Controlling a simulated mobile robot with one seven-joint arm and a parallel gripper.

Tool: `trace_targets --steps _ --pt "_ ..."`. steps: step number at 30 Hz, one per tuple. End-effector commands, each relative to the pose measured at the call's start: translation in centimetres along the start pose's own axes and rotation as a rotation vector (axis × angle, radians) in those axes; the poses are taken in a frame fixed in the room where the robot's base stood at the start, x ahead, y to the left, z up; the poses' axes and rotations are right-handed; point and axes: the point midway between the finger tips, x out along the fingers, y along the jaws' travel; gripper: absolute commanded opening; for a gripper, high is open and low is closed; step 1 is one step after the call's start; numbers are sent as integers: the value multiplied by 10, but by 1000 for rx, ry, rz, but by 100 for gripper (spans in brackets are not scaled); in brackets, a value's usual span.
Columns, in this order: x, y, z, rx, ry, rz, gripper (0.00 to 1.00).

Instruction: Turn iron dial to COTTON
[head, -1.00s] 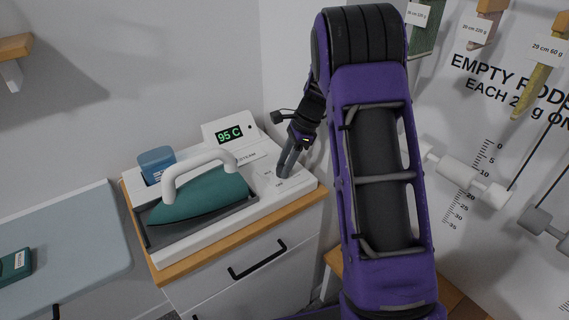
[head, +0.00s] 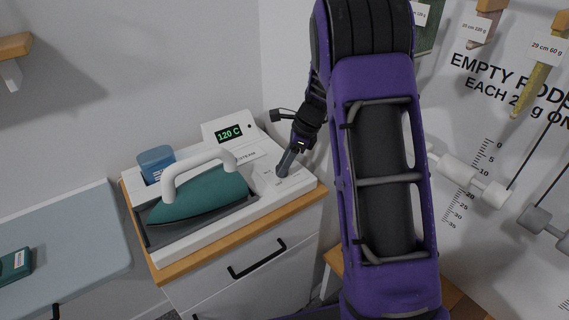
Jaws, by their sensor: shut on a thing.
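The teal iron (head: 203,192) with a white handle rests in the grey tray of a white station (head: 262,205) on the cabinet top. The station's display (head: 229,133) reads 120 C in green. My gripper (head: 283,171) points down at the right part of the station top, where small printed labels lie around its fingertips. It is shut on the dial, which is mostly hidden by the fingers. The labels are too small to read, so I cannot tell which mark the dial points to.
A blue container (head: 156,163) stands at the station's back left. A grey-blue ironing board (head: 60,245) with a dark green item (head: 15,265) is at left. A wall chart with hanging rods (head: 470,180) is at right, beyond my arm.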

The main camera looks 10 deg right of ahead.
Motion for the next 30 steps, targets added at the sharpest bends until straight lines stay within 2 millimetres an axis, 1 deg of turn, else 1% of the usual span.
trace_targets --steps 2,3,5,6,8,16,20,23,26,30 --pt "0 0 0 2 0 -1 0" --pt "0 0 0 2 0 -1 46" --pt "0 0 0 2 0 -1 56" --pt "0 0 0 1 0 0 64" --pt "0 0 0 1 0 0 74" --pt "0 0 0 0 0 0 74" --pt "-8 -1 0 -1 -1 -1 74" --pt "-22 -1 0 -2 -1 -3 74" --pt "-44 -1 0 -1 -1 -4 74" --pt "-80 -2 0 -1 -1 -6 74"
